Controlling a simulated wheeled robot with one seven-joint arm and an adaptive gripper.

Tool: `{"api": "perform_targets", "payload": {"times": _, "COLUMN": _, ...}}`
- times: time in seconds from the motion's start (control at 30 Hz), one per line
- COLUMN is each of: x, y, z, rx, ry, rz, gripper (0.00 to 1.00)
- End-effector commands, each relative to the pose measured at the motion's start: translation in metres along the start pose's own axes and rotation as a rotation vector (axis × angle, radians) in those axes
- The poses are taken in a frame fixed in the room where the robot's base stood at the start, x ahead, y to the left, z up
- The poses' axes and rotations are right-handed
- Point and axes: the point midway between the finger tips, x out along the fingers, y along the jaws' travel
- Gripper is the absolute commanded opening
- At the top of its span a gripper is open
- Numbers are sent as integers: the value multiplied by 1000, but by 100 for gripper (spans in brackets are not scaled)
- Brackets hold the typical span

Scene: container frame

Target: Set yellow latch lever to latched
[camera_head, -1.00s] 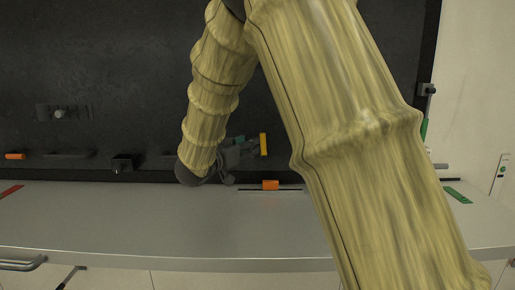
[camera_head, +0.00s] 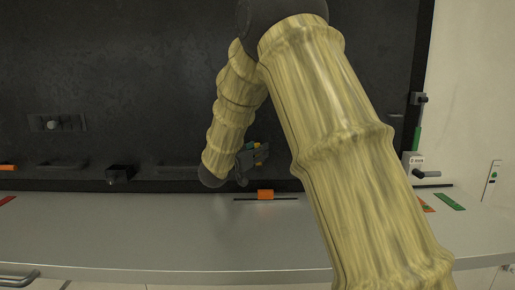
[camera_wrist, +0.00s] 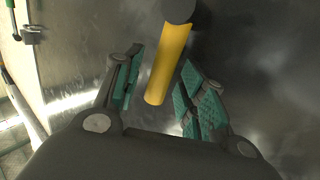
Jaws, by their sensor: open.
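The yellow latch lever (camera_wrist: 168,62) hangs from a dark round pivot (camera_wrist: 179,9) in the wrist view. Its free end points down and slightly left. My gripper (camera_head: 250,160) is open, with teal-padded fingers on either side of the lever in the wrist view. I see gaps on both sides and no clear contact. In the head view my gripper is at the dark panel and hides most of the lever.
An orange slider block (camera_head: 265,195) sits on the grey ledge (camera_head: 180,236) just below my gripper. A dark box (camera_head: 119,173) and a knob plate (camera_head: 55,123) are on the panel to the left. A green handle (camera_head: 417,137) stands at the panel's right edge.

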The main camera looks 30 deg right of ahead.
Motion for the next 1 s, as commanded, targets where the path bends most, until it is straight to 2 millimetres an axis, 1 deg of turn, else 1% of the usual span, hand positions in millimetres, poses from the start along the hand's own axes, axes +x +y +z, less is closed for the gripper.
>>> {"api": "perform_targets", "payload": {"times": 0.13, "x": 7, "y": 0, "z": -1, "rx": 1, "ry": 0, "rz": 1, "gripper": 41}}
{"api": "perform_targets", "payload": {"times": 0.4, "x": 8, "y": 0, "z": 0, "rx": 1, "ry": 0, "rz": 1, "gripper": 41}}
{"api": "perform_targets", "payload": {"times": 0.47, "x": 7, "y": 0, "z": 0, "rx": 1, "ry": 0, "rz": 1, "gripper": 32}}
{"api": "perform_targets", "payload": {"times": 0.5, "x": 7, "y": 0, "z": 0, "rx": 1, "ry": 0, "rz": 1, "gripper": 24}}
{"api": "perform_targets", "payload": {"times": 0.63, "x": 7, "y": 0, "z": 0, "rx": 1, "ry": 0, "rz": 1, "gripper": 1}}
{"api": "perform_targets", "payload": {"times": 0.87, "x": 8, "y": 1, "z": 0, "rx": -1, "ry": 1, "rz": 2, "gripper": 0}}
{"api": "perform_targets", "payload": {"times": 1.0, "x": 16, "y": 4, "z": 1, "rx": -16, "ry": 10, "rz": 15, "gripper": 0}}
